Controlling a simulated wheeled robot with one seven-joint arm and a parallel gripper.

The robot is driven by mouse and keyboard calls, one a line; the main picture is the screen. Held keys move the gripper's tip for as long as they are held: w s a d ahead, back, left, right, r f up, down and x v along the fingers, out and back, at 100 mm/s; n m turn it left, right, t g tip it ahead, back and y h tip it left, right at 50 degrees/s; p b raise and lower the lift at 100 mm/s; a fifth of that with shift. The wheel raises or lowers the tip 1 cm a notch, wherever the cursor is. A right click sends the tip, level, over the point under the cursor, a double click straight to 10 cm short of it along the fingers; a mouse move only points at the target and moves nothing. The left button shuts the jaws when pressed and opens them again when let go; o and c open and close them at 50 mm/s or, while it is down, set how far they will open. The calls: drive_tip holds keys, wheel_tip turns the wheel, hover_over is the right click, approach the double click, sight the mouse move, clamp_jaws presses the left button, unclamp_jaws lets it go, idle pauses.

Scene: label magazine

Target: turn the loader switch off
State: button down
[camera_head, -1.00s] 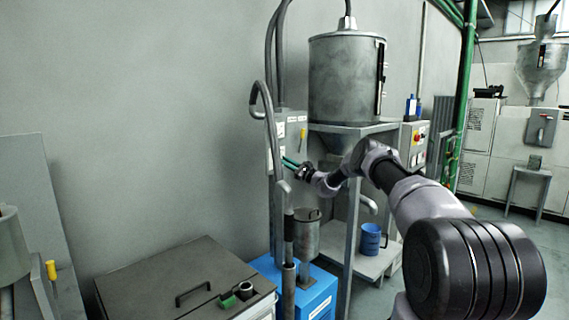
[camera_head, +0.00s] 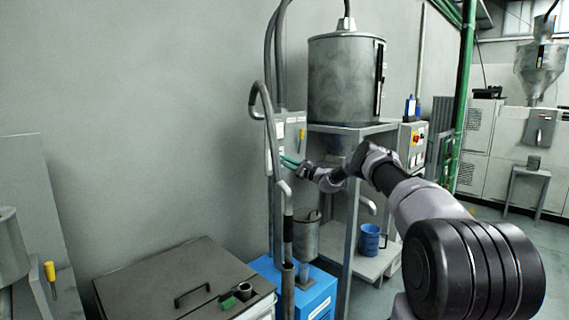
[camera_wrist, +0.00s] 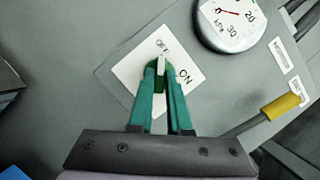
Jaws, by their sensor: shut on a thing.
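The loader switch has a white plate (camera_wrist: 128,72) marked OFF and ON, seen tilted in the wrist view on a grey panel. In the head view my gripper (camera_head: 284,159) reaches the grey panel (camera_head: 296,131) below the metal hopper (camera_head: 345,80); the switch is too small to make out there.
A round gauge (camera_wrist: 232,20) and a yellow-gripped lever (camera_wrist: 281,106) sit right of the switch in the wrist view. In the head view, a bent grey pipe (camera_head: 268,120) stands just left of my gripper, and a hopper-stand leg (camera_head: 351,230) is to its right.

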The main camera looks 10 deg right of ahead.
drive_tip(key=c, duration=0.9)
unclamp_jaws()
drive_tip(key=shift+o, duration=0.2)
drive_tip(key=shift+d, duration=0.15)
drive_tip(key=v, duration=1)
drive_tip(key=shift+s+d, duration=0.2)
drive_tip(key=shift+s, duration=0.05)
drive_tip(key=shift+f, duration=0.1)
